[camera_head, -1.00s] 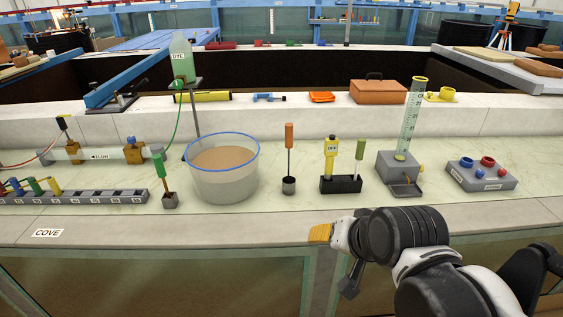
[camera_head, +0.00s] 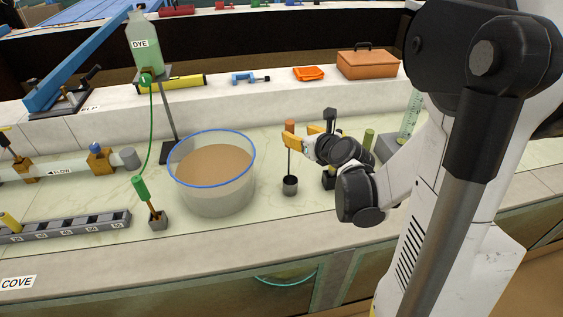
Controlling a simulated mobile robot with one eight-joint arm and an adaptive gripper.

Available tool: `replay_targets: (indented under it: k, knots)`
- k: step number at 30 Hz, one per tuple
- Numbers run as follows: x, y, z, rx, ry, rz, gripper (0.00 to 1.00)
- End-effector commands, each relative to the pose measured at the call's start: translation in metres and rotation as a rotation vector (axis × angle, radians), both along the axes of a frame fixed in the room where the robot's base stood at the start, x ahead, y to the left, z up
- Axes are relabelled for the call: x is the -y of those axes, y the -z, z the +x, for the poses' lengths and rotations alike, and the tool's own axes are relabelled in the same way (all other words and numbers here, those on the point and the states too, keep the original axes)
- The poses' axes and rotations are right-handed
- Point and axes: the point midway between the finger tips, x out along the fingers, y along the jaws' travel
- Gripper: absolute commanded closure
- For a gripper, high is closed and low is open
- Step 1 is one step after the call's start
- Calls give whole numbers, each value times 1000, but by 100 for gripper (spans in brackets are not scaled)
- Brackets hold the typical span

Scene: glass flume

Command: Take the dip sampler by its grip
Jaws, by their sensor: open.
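The dip sampler looks to be the upright tool with an orange grip (camera_head: 290,126), a thin dark rod and a small dark cup (camera_head: 290,186) on the pale bench. My gripper (camera_head: 303,135) comes in from the right at grip height. Its yellow-tipped fingers are apart, one overlapping the lower part of the grip in the picture, the other to its right. I cannot tell whether the grip is between the fingers or whether they touch it.
A clear blue-rimmed tub (camera_head: 213,205) of brown liquid stands left of the sampler. My arm partly hides the black stand, a green-topped tool (camera_head: 369,138) and the measuring cylinder (camera_head: 411,112) on the right.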

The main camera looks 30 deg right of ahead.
Motion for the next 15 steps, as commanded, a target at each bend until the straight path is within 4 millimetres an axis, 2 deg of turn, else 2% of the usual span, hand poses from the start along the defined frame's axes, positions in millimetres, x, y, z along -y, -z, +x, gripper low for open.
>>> replay_targets:
  k: [3, 8, 15]
  knots:
    - [0, 6, 12, 0, -2, -2, 48]
    - [1, 10, 21, 0, -2, -2, 48]
    - [3, 25, 55, -1, -4, -4, 48]
